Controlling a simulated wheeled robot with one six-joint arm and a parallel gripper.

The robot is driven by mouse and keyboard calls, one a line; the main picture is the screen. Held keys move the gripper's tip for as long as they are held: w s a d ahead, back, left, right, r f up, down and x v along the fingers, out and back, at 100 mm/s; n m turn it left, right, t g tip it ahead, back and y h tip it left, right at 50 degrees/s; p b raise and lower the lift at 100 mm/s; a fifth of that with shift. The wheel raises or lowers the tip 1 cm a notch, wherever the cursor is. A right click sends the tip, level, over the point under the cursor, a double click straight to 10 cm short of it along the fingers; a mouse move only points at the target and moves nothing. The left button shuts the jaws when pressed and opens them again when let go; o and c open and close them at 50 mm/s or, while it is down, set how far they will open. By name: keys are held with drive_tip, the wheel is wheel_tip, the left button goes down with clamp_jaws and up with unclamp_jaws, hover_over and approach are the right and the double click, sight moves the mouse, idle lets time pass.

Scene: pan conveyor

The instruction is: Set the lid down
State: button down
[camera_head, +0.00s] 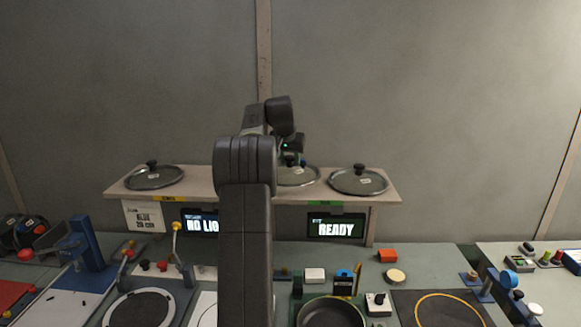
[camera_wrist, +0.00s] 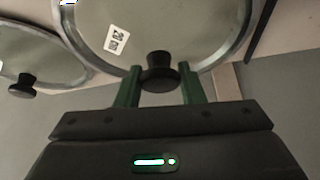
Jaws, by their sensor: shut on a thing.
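In the wrist view the lid (camera_wrist: 185,30) fills the top, with a white label and a black knob (camera_wrist: 159,72). My gripper (camera_wrist: 161,78) has its green fingers on both sides of the knob and is shut on it. In the head view my gripper (camera_head: 292,161) is just above the lid. The lid looks level and at shelf height; I cannot tell if it bears fully on the shelf.
Another lid (camera_head: 153,177) lies on the shelf's left and one (camera_head: 358,181) on its right, close to the middle lid. A screen reading READY (camera_head: 336,229) hangs below. A dark pan (camera_head: 331,315) stands on the bench among small blocks and controls.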

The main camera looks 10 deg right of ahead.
drive_tip(key=shift+f, duration=1.3)
drive_tip(key=shift+f, duration=0.2)
drive_tip(key=c, duration=0.9)
unclamp_jaws()
drive_tip(key=shift+c, duration=0.2)
drive_tip(key=shift+r, duration=0.1)
drive_tip(key=b+v, duration=0.1)
drive_tip(key=v, duration=1.1)
drive_tip(key=shift+b, duration=0.3)
drive_tip(key=shift+r, duration=0.1)
